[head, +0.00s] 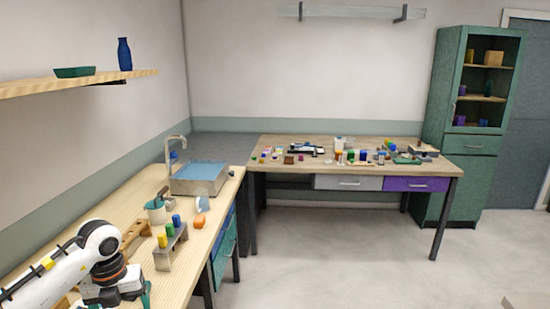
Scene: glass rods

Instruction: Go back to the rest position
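My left arm comes in at the lower left, over the near end of the wooden counter (192,273). My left gripper (125,292) is at the bottom edge, partly cut off, so its opening does not show clearly. A grey rack (163,261) stands on the counter just beyond and to the right of it. The rack holds a yellow rod (162,240), a green rod (169,229) and a blue rod (176,220) upright in a row. The gripper looks apart from the rack. My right gripper is not in view.
A wooden table (285,143) with many small objects stands at the back. A green cabinet (470,144) is at right. The middle floor is clear.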

